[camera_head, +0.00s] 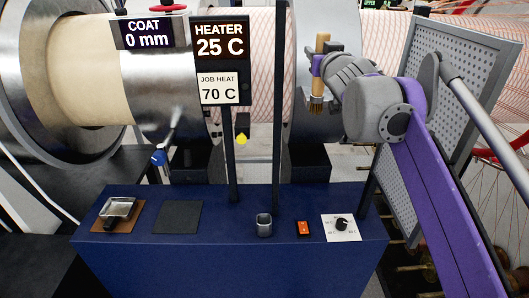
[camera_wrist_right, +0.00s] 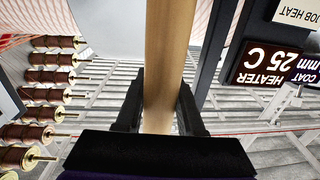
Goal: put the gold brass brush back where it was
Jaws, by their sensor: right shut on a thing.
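My right gripper (camera_head: 317,66), on its purple and grey arm, is shut on the gold brass brush. The brush (camera_head: 316,103) is upright, with its wooden handle up and its bristles down, in the air above the right part of the blue bench. In the right wrist view its wooden handle (camera_wrist_right: 165,60) runs between the two black fingers (camera_wrist_right: 157,110). My left gripper is not in view. The brush's former place cannot be told from these frames.
Thin posts and signs (camera_head: 220,41) rise centrally; a perforated panel (camera_head: 465,60) stands right.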

